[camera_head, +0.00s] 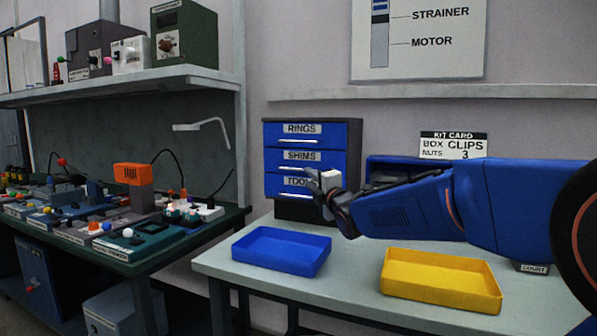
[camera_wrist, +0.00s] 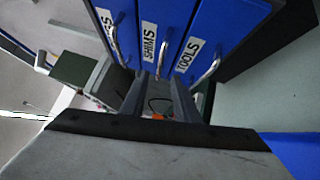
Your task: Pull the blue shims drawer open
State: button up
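The blue shims drawer (camera_head: 328,160) is the middle of three blue drawers in a dark cabinet. Its front looks level with the others, and it has a white label and a pale bar handle (camera_head: 300,168). In the wrist view the shims drawer (camera_wrist: 157,18) appears turned on its side, with its handle (camera_wrist: 165,58) by my fingertips. In the head view my gripper (camera_head: 312,184) is in front of the cabinet and partly covers the tools drawer. Contact with the handle cannot be told.
The rings drawer (camera_head: 335,130) is above and the tools drawer (camera_head: 276,185) below. A blue tray (camera_head: 281,268) and a yellow tray (camera_head: 440,301) lie on the table in front. A blue bin (camera_head: 385,162) stands behind my arm. A cluttered bench is at left.

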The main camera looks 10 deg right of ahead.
aim_at(300, 170)
jog(key=x, duration=1)
jog(key=shift+w, duration=0.1)
jog(key=shift+c, duration=0.4)
jog(key=shift+f, duration=0.1)
grip_shut()
